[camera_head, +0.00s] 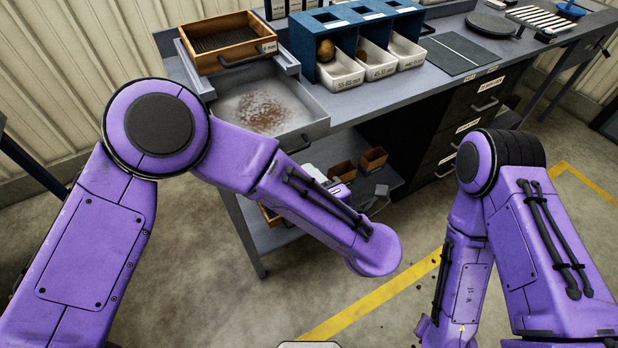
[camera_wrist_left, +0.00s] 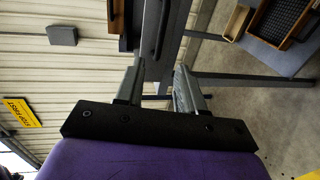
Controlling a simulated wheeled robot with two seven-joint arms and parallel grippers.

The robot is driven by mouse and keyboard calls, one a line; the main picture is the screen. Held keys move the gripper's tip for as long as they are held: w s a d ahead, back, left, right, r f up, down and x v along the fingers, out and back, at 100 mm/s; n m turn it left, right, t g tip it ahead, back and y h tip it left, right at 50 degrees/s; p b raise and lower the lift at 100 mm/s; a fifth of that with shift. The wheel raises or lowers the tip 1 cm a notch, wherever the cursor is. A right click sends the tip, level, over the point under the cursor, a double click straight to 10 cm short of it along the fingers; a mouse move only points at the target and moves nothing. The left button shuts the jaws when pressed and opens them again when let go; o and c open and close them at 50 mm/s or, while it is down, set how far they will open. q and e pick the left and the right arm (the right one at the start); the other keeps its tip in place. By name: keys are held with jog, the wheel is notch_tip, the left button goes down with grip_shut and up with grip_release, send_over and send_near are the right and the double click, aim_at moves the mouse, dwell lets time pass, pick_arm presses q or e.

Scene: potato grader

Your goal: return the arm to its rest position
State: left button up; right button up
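My left arm (camera_head: 290,190) comes in from the left, bends at the large round joint and reaches right, in front of the grey bench. In the left wrist view my left gripper (camera_wrist_left: 160,90) shows two grey fingers standing well apart, with nothing held between them. In the head view the left hand is mostly hidden behind the forearm, with a small part showing beyond it. My right arm (camera_head: 470,230) is folded down at the right. Its gripper is below the picture edge and out of view.
The bench carries a wooden sieve box (camera_head: 225,42), a dusty tray (camera_head: 262,108), a blue sorter (camera_head: 345,35) with white bins, and a dark mat (camera_head: 455,55). A lower shelf (camera_head: 290,225) holds small wooden boxes. Yellow floor tape (camera_head: 370,300) crosses open floor between my arms.

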pick_arm(q)
notch_tip(320, 180, down, 9)
jog(key=m+h, duration=0.7)
jog(key=m, duration=0.4)
jog(key=s+a+f+m+g+h, duration=0.1)
jog(key=s+a+f+m+g, duration=0.35)
jog(key=a+f, duration=0.6)
jog(key=s+a+f+g+y, duration=0.1)
jog(key=s+a+f+g, duration=0.2)
jog(key=s+a, duration=0.6)
jog(key=s+a+f+m+g+y, duration=0.1)
jog(key=s+a+f, duration=0.4)
jog(key=s+a, duration=0.5)
jog(key=shift+a+g+y, duration=0.65)
jog(key=shift+g+y, duration=0.15)
jog(key=shift+g, duration=0.15)
jog(key=shift+s+m, duration=0.1)
jog(key=shift+m, duration=0.15)
